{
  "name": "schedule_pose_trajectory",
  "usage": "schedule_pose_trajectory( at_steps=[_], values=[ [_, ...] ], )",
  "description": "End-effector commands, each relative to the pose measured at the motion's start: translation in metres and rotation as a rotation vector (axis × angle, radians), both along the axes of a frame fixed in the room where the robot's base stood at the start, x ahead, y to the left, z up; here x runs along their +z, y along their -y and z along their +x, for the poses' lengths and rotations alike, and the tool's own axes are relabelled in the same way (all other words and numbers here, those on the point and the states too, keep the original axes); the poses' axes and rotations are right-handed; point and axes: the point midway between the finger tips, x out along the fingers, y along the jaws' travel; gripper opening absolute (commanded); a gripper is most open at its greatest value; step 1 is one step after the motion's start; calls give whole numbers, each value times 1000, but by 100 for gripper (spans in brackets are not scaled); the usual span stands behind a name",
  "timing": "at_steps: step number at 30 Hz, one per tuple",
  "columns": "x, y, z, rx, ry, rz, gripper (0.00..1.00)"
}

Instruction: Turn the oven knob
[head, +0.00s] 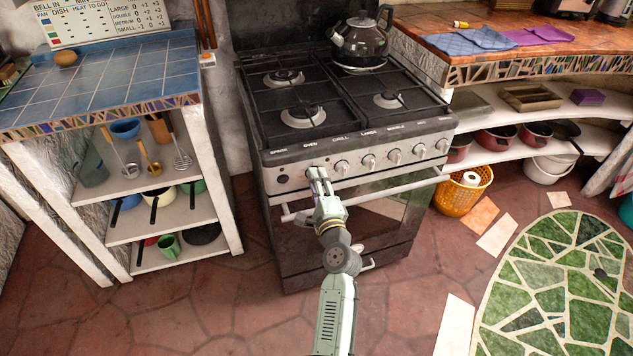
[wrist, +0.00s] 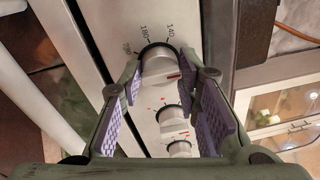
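The oven stove (head: 345,222) has a front panel with a row of silver knobs. The knob under the OVEN label is mostly hidden behind my gripper (head: 319,178) in the head view. In the wrist view a round silver knob (wrist: 158,66) with a red mark and printed numbers around it sits between the fingertips of my gripper (wrist: 164,84). I cannot tell whether the fingertips reach past the knob's face.
More knobs (head: 368,162) continue to the right along the panel. The oven door handle (head: 370,194) runs just below my gripper. A dark kettle (head: 360,42) stands on a rear burner. A tiled counter (head: 110,83) is to the left; an orange basket (head: 462,192) stands on the floor to the right.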

Motion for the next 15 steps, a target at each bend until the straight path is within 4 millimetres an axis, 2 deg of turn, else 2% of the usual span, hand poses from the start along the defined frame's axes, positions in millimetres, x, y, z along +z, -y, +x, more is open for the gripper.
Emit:
schedule_pose_trajectory(
  at_steps=[8,15],
  values=[
    [0,0,0,-1,-1,-1,49],
    [0,0,0,0,0,-2,50]
  ],
)
